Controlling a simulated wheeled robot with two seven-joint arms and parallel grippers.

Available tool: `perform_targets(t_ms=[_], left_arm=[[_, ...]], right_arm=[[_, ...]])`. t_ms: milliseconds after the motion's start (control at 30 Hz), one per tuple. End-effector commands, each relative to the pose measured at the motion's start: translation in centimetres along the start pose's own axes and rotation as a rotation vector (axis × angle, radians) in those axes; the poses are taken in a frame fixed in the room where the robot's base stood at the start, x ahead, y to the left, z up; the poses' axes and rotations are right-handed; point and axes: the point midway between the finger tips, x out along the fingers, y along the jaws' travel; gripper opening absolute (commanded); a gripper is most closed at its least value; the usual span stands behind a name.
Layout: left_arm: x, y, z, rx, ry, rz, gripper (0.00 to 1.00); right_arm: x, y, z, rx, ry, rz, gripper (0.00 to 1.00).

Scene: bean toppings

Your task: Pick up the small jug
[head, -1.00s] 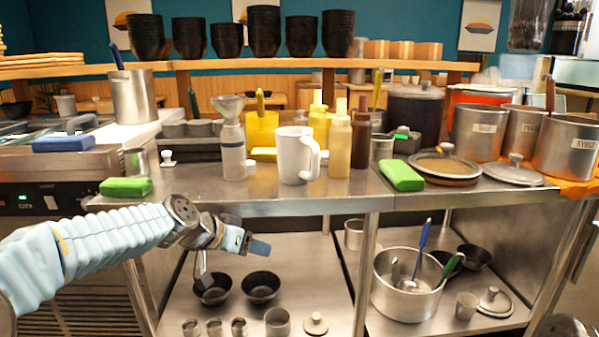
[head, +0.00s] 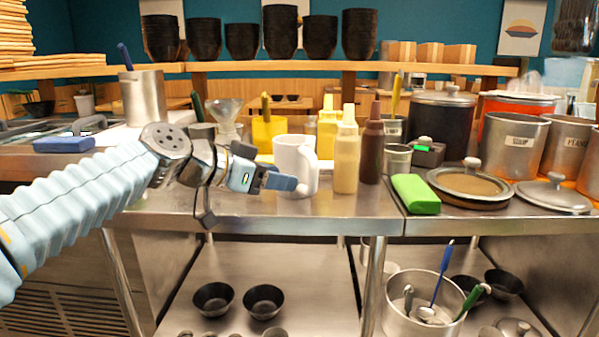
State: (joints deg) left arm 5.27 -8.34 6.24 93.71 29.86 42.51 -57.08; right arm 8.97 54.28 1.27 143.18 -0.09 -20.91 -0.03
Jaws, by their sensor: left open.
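The small jug (head: 291,154) is a white, straight-sided jug with a handle on its right. It stands upright near the front of the steel counter. My left gripper (head: 272,180) is open and nothing shows between its fingers. It is in front of the jug's lower left in the picture and covers part of it; I cannot tell whether they touch. My right gripper is not in view.
A pale sauce bottle (head: 346,157) and a brown one (head: 372,150) stand close right of the jug. A yellow container (head: 268,132) is behind it. A green block (head: 415,194) lies farther right on the counter (head: 340,215). A lower shelf holds bowls and a pot (head: 400,318).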

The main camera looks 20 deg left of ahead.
Motion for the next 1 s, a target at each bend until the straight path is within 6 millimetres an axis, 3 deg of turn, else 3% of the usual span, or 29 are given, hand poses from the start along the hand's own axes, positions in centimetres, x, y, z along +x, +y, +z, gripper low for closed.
perform_targets(t_ms=[100, 367, 600, 900, 1000], left_arm=[[2.3, 0.1, -0.1, 0.000, -0.002, 0.003, 0.52], [4.8, 0.2, -0.4, 0.000, -0.002, 0.002, 0.52], [8.5, 0.5, -0.9, -0.001, -0.003, 0.002, 0.52], [9.3, 0.5, -0.8, 0.000, -0.001, 0.000, 0.52], [9.3, 0.5, -0.8, 0.000, -0.001, 0.000, 0.39]], right_arm=[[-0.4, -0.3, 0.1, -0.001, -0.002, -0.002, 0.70], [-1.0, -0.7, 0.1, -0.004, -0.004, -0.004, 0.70], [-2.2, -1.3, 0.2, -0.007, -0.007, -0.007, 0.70], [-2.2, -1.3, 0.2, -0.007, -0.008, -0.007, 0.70], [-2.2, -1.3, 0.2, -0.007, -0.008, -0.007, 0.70]])
